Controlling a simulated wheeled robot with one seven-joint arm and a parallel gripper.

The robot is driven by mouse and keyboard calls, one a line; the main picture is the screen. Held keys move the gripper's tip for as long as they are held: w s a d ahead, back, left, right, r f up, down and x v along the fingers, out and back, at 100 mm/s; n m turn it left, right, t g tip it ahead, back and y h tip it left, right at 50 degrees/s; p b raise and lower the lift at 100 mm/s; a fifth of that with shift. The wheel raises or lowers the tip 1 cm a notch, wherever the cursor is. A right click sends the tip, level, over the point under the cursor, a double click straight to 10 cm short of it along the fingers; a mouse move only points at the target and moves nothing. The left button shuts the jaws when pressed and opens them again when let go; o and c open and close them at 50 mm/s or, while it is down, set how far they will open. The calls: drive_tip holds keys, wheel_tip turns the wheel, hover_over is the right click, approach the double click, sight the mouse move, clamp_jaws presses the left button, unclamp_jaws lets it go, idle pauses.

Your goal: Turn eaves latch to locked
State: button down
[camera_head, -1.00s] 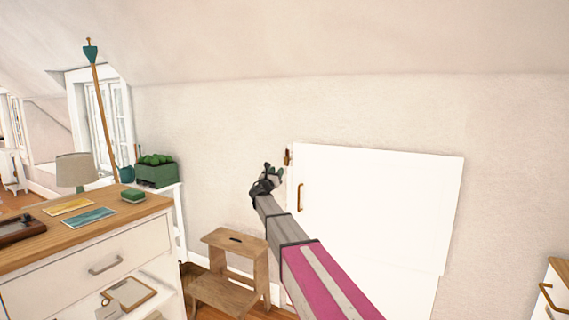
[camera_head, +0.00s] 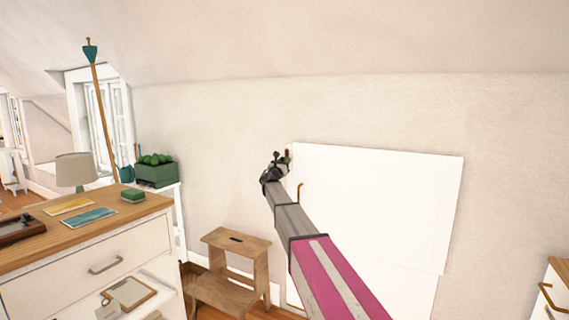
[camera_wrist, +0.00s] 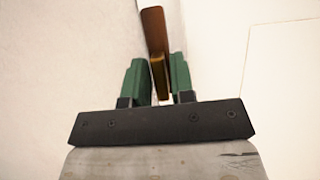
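The eaves latch is a brown, brass-toned upright piece at the upper left edge of the white eaves door (camera_head: 385,200). In the wrist view the latch (camera_wrist: 153,32) stands upright, its lower part between the two green fingers of my gripper (camera_wrist: 159,78). The fingers are apart, with a gap visible on the left side of the latch and a narrower one on the right. In the head view my gripper (camera_head: 281,160) is at the door's upper left corner and hides most of the latch. The door's brass handle (camera_head: 300,192) is just below and right of my gripper.
A wooden step stool (camera_head: 236,262) stands on the floor left of the door. A dresser (camera_head: 90,250) with a wooden top is at the left, and another cabinet (camera_head: 555,300) is at the right edge. The wall above the door is bare.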

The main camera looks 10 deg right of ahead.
drive_tip(key=shift+m, duration=0.5)
drive_tip(key=m+g+h, duration=0.1)
drive_tip(key=m, duration=0.1)
drive_tip(key=m+g+h, duration=0.1)
drive_tip(key=m, duration=0.2)
drive_tip(key=shift+g, duration=0.3)
drive_tip(key=m+g, duration=0.1)
drive_tip(key=m, duration=0.2)
drive_tip(key=m+g+h, duration=0.1)
drive_tip(key=m, duration=0.2)
drive_tip(key=shift+m+g+h, duration=0.3)
drive_tip(key=shift+m, duration=0.1)
drive_tip(key=m+g, duration=0.2)
drive_tip(key=m, duration=0.3)
drive_tip(key=m+g+y, duration=0.1)
drive_tip(key=m, duration=0.3)
drive_tip(key=shift+f+g, duration=0.1)
drive_tip(key=shift+g, duration=0.3)
drive_tip(key=shift+m+y, duration=0.3)
drive_tip(key=shift+m, duration=0.2)
drive_tip(key=c, duration=1.2)
unclamp_jaws()
drive_tip(key=shift+o, duration=0.2)
drive_tip(key=shift+s, duration=0.1)
